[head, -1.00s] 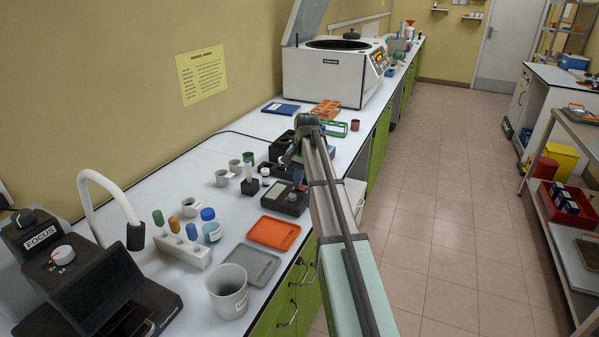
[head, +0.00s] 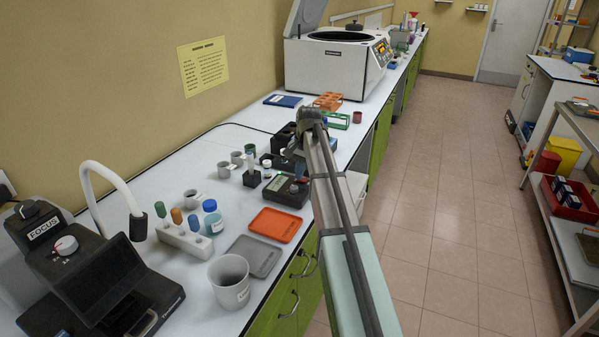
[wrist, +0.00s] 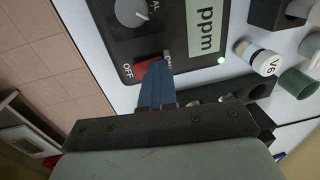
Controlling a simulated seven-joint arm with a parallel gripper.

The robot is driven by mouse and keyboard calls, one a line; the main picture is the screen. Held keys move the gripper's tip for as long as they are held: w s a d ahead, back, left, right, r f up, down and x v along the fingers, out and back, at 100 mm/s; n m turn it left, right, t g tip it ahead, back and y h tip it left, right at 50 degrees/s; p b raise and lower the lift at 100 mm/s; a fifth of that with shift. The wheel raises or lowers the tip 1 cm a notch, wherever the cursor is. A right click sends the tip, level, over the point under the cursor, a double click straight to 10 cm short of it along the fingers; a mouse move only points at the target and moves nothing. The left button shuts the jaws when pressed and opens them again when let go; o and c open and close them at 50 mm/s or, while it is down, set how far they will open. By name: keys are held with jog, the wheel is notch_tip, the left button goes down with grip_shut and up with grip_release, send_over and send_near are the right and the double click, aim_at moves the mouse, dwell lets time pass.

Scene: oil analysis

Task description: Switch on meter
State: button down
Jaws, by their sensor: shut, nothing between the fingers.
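The meter (head: 283,196) is a dark box with a grey-green screen and a dial, on the bench left of my arm in the head view. In the wrist view the meter (wrist: 177,35) shows a screen reading "ppm", a grey dial and a lit green light. Its red switch (wrist: 143,70) has "OFF" at one end; the label at the other end is mostly covered by my fingers. My gripper (wrist: 155,66) is shut and empty, its blue fingertips over or against the switch. I cannot tell whether they press it.
A small labelled vial (wrist: 265,62) stands near the meter. An orange tray (head: 275,225), a grey tray (head: 253,256), a beaker (head: 230,284) and a tube rack (head: 185,240) stand nearer. The centrifuge (head: 333,68) stands farther back. The aisle floor is clear.

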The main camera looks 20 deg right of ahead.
jog(key=shift+s+d, duration=0.55)
jog(key=shift+r, duration=0.1)
notch_tip(320, 180, up, 14)
jog(key=s+d, duration=0.1)
jog(key=shift+s+d, duration=0.2)
dwell(0.4)
jog(key=shift+w+a, duration=0.5)
jog(key=shift+f, duration=0.2)
send_near(305, 180)
jog(key=f, duration=0.1)
jog(key=w+a+f, duration=0.1)
jog(key=f, duration=0.1)
jog(key=w+a+f, duration=0.1)
jog(key=f, duration=0.1)
jog(key=shift+w, duration=0.2)
jog(key=shift+w+a+f, duration=0.1)
jog(key=shift+f, duration=0.75)
